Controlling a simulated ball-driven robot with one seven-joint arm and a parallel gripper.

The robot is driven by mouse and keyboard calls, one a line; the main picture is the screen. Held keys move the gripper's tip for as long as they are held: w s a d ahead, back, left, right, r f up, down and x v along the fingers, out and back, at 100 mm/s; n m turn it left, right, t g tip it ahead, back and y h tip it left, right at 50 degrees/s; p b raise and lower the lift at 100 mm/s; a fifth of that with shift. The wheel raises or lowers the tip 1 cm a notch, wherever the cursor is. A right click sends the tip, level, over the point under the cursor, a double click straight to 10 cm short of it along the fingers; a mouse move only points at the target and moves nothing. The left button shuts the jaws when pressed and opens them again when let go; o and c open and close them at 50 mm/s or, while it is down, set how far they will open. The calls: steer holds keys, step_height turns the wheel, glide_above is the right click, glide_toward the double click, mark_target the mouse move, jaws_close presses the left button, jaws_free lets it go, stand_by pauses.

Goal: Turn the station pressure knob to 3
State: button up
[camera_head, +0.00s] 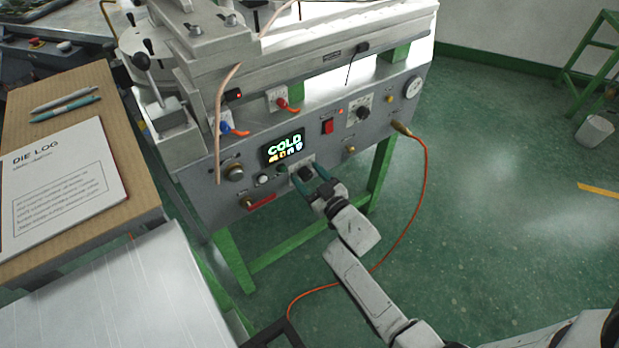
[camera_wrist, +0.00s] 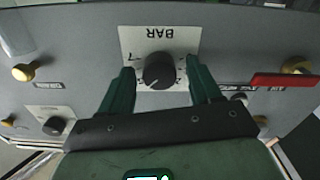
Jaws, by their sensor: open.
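The pressure knob (camera_wrist: 158,70) is a round black dial on a white plate marked BAR, which appears upside down in the wrist view. A thin pale mark shows on the knob, but the number it points at is too small to read. My gripper (camera_wrist: 160,76) is open, with one green finger on each side of the knob. Gaps show between the fingers and the knob, so it is not clasped. In the head view my gripper (camera_head: 303,170) reaches the lower front of the grey station panel (camera_head: 305,135), and its fingers partly hide the knob's plate.
A lit display (camera_head: 283,148) reading COLD sits just above my gripper. A red bar handle (camera_head: 261,202), a red switch (camera_head: 327,126), another plated knob (camera_head: 361,109) and a gauge (camera_head: 412,88) are nearby. An orange hose (camera_head: 424,185) hangs at right. Open floor lies to the right.

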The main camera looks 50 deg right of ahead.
steer(key=shift+c, duration=0.3)
steer(key=c, duration=1)
steer(key=shift+n, duration=0.4)
steer(key=n+b, duration=0.3)
steer(key=n, duration=0.1)
steer(key=shift+f+n, duration=0.15)
steer(key=shift+n, duration=0.15)
steer(key=n+b, duration=0.3)
steer(key=n, duration=0.3)
steer(key=shift+a, duration=0.1)
steer(key=shift+n, duration=0.3)
steer(key=o, duration=1.1)
steer(key=shift+c, duration=0.2)
